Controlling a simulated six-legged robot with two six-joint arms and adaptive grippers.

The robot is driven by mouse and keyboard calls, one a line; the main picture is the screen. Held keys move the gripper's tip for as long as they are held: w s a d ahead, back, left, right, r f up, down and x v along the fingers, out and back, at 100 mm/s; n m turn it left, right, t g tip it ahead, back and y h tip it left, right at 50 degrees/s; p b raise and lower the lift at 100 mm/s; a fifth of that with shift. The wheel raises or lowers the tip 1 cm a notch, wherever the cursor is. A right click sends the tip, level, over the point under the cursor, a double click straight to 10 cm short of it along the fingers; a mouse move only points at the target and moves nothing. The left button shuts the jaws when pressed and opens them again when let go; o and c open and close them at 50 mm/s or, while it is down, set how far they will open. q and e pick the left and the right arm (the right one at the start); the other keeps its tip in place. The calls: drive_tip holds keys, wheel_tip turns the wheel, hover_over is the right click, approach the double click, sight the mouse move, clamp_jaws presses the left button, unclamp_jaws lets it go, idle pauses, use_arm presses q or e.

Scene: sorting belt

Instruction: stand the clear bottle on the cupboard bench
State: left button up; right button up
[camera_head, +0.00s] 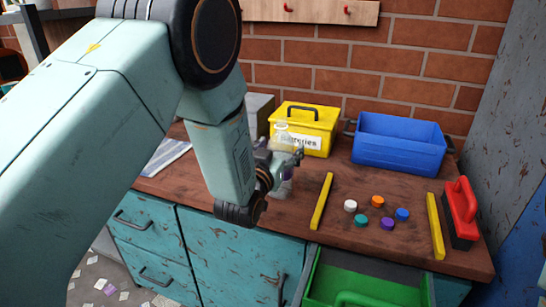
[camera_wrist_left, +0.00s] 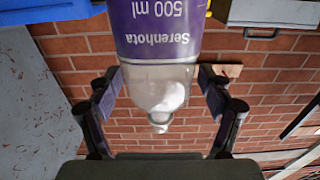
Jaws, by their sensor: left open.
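The clear bottle (camera_head: 282,132) stands upright on the wooden bench top (camera_head: 345,236), in front of the yellow box. In the left wrist view the bottle (camera_wrist_left: 160,90) appears upside down, with a purple "Serenhota 500 ml" label and a pale neck. My left gripper (camera_head: 281,163) is at the bottle, with its fingers open on either side. In the left wrist view the bottle is between the fingertips (camera_wrist_left: 159,88), with narrow gaps at its shoulder. The gripper partly hides the bottle in the head view. My right gripper is not in view.
A yellow batteries box (camera_head: 318,136) and blue bin (camera_head: 398,155) stand behind. Yellow bars (camera_head: 321,202) (camera_head: 435,226) flank several coloured caps (camera_head: 377,201). A red-handled block (camera_head: 461,214) is at right. A green drawer or bin (camera_head: 370,288) is below the front edge. A striped cloth (camera_head: 165,156) lies left.

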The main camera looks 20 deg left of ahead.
use_arm(q)
drive_tip(key=s+p, duration=0.1)
drive_tip(key=s, duration=1.1)
drive_tip(key=shift+a, duration=0.15)
drive_tip(key=shift+w+f, duration=0.15)
